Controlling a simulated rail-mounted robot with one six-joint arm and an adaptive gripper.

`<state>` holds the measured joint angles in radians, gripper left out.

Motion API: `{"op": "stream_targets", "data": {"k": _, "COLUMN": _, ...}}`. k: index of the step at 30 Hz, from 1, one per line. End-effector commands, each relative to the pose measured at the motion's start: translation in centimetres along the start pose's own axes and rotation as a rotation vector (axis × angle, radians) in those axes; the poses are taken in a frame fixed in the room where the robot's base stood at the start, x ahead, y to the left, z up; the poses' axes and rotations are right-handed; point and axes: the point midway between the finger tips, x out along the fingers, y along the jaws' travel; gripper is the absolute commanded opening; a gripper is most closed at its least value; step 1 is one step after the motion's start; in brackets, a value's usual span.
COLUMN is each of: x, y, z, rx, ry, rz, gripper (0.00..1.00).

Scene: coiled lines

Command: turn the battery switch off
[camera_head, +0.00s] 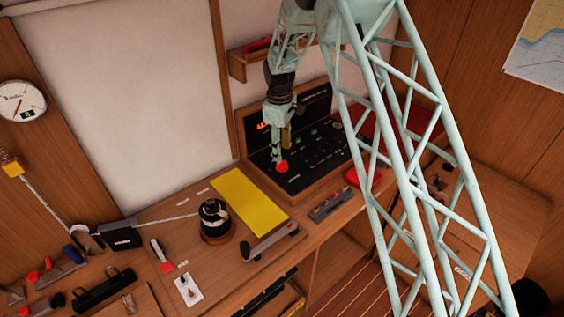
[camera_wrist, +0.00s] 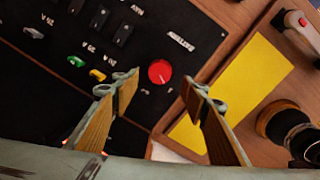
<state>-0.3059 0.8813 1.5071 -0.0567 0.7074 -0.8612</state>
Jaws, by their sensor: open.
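The battery switch appears to be the round red knob (camera_wrist: 159,71) on the black switch panel (camera_wrist: 140,60); a thin pale line marks its face. In the head view the red knob (camera_head: 281,167) sits at the panel's lower left. My gripper (camera_wrist: 160,84) is open and empty, its two fingers on either side of the knob in the wrist view. In the head view my gripper (camera_head: 279,150) points down just above the knob. I cannot tell whether the fingers touch it or the panel.
Several small switches, including a green one (camera_wrist: 76,61) and a yellow one (camera_wrist: 97,75), lie left of the knob. A wooden frame edges the panel. A yellow sheet (camera_head: 250,201), a black winch (camera_head: 214,217) and a grey handle (camera_head: 270,243) are on the bench nearby.

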Motion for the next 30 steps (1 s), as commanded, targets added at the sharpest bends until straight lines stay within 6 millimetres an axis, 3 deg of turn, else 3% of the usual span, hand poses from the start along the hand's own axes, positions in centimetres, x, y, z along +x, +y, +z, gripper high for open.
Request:
{"op": "stream_targets", "data": {"k": 15, "x": 5.7, "y": 0.0, "z": 0.0, "rx": 0.000, "ry": -0.001, "rz": -0.001, "gripper": 0.41}}
{"op": "stream_targets", "data": {"k": 30, "x": 7.0, "y": 0.0, "z": 0.0, "rx": 0.000, "ry": 0.000, "rz": 0.000, "gripper": 0.41}}
